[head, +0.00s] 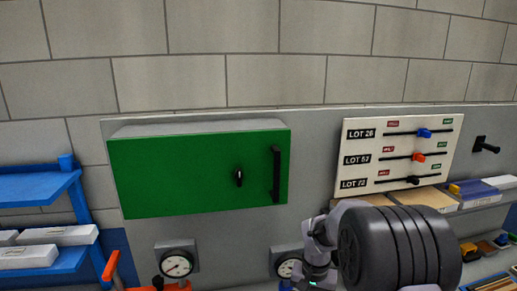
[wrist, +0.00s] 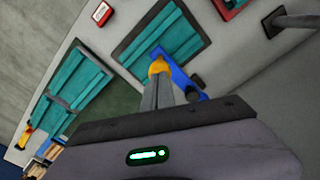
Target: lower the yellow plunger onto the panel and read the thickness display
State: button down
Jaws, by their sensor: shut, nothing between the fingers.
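In the wrist view my gripper (wrist: 166,88) is shut, its grey fingers pointing up the picture. A small yellow-orange rounded piece (wrist: 158,68) shows right at the fingertips. It may be the plunger's top, but I cannot tell, nor whether the fingers touch it. A blue bar-like part (wrist: 180,74) runs beside it, in front of a teal ribbed panel (wrist: 168,38) in a dark frame. I cannot make out a readable thickness display. In the head view my arm covers the lower right middle, and the fingertips cannot be made out. No plunger or sandwich panel can be identified there.
In the head view a green cabinet (head: 200,172) hangs on the wall, with a round gauge (head: 178,264) below it. A white board with LOT sliders (head: 400,152) is at the right. Blue shelving (head: 40,188) with white boxes is at the left. A second teal panel (wrist: 72,92) shows in the wrist view.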

jog(key=shift+f+b, duration=1.9)
jog(key=shift+f, duration=0.6)
jog(key=shift+r, duration=0.1)
jog(key=shift+r+p, duration=2.25)
jog(key=shift+r, duration=0.8)
